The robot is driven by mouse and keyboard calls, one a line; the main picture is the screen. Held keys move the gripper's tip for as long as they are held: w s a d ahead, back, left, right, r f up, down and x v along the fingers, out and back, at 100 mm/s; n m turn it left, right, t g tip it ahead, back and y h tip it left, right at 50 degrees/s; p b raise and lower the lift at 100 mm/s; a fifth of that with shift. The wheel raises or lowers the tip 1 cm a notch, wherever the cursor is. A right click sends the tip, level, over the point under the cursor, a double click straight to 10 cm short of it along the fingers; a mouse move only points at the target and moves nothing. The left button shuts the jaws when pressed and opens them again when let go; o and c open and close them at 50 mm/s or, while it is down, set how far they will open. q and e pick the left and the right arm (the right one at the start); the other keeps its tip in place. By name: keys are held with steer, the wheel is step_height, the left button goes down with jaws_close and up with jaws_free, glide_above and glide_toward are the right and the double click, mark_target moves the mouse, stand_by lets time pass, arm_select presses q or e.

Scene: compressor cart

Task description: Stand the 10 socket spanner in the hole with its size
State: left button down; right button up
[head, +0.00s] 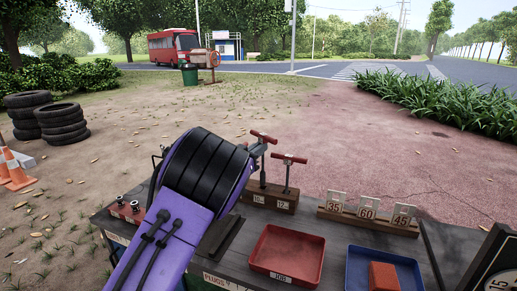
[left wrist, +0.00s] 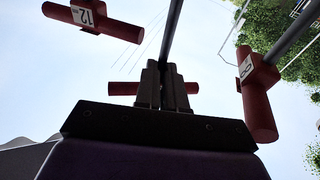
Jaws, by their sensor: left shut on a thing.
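A T-handled socket spanner with a red bar (head: 263,137) is upright over the 10 label of the wooden block (head: 270,207). I cannot tell whether its lower end is in the hole or just above. My left gripper (left wrist: 165,85) is shut on this spanner. Its red bar (left wrist: 122,88) shows on both sides of the fingers in the left wrist view. The 12 spanner (head: 289,158) stands in the block to the right; its bar also shows in the left wrist view (left wrist: 92,17). My right gripper is not in view.
A red tray (head: 287,252) and a blue tray (head: 355,270) with a red block (head: 384,277) lie on the cart. Small sockets (head: 127,207) stand at the left. My purple arm hides part of the cart.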

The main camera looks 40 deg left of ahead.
arm_select(q)
steer(key=shift+r+p, duration=0.1)
steer(key=shift+p, duration=0.5)
stand_by(1.1)
steer(key=shift+f+b, duration=1.85)
steer(key=shift+f, duration=1.15)
steer(key=c, duration=1.1)
jaws_free()
steer(key=shift+c, duration=0.2)
steer(key=shift+s, duration=0.1)
steer(key=s+f, duration=0.1)
steer(key=s, duration=0.9)
steer(key=shift+s+a+f+b, duration=0.15)
steer(key=shift+a+f+b, duration=0.15)
steer(key=shift+a, duration=0.15)
